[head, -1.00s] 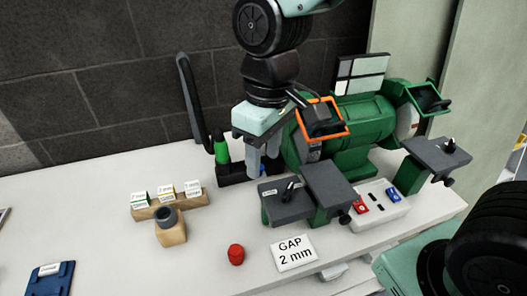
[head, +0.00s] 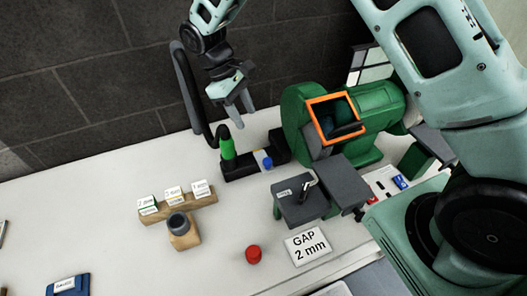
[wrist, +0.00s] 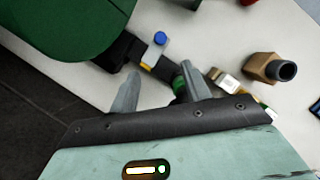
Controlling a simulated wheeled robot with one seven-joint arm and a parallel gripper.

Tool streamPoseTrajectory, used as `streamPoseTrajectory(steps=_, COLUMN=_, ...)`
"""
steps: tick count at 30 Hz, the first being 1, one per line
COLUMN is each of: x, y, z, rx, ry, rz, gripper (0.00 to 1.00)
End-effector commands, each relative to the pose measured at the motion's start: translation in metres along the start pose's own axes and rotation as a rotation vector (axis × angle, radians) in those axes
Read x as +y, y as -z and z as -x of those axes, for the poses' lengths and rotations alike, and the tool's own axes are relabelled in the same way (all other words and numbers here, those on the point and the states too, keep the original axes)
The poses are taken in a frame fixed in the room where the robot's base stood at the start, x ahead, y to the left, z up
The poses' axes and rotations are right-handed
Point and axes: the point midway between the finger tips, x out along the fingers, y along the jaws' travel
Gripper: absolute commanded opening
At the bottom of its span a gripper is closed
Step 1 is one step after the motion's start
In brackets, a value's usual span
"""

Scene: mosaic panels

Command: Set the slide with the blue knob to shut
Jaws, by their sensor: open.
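The blue knob (head: 266,161) sits on a pale slide plate in a black fitting (head: 238,170) at the back of the bench, left of the green grinder. In the wrist view the blue knob (wrist: 160,38) is on the far end of the pale plate (wrist: 153,52), with a small yellow strip by the black body. I cannot tell the slide's setting. My gripper (head: 246,116) is open and empty, above and behind the fitting, apart from the knob. In the wrist view my gripper (wrist: 160,70) has its fingertips either side of the line to the slide.
A black hose (head: 190,95) with a green collar (head: 227,147) rises left of the slide. The green grinder (head: 375,110) with an orange-framed guard (head: 312,121) stands right. A wooden holder (head: 184,236), red cap (head: 253,254) and gap card (head: 308,245) lie in front.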

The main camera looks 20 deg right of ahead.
Motion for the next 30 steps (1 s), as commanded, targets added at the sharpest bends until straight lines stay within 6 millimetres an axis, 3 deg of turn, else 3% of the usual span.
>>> streamPoseTrajectory(steps=18, x=-0.001, y=-0.003, z=-0.122, rx=-0.004, ry=0.003, rz=-0.001, gripper=0.48)
streamPoseTrajectory(steps=24, x=-0.001, y=-0.002, z=-0.149, rx=-0.001, ry=0.002, rz=0.0, gripper=0.48)
streamPoseTrajectory(steps=30, x=-0.001, y=-0.001, z=-0.16, rx=0.001, ry=0.001, rz=0.0, gripper=0.48)
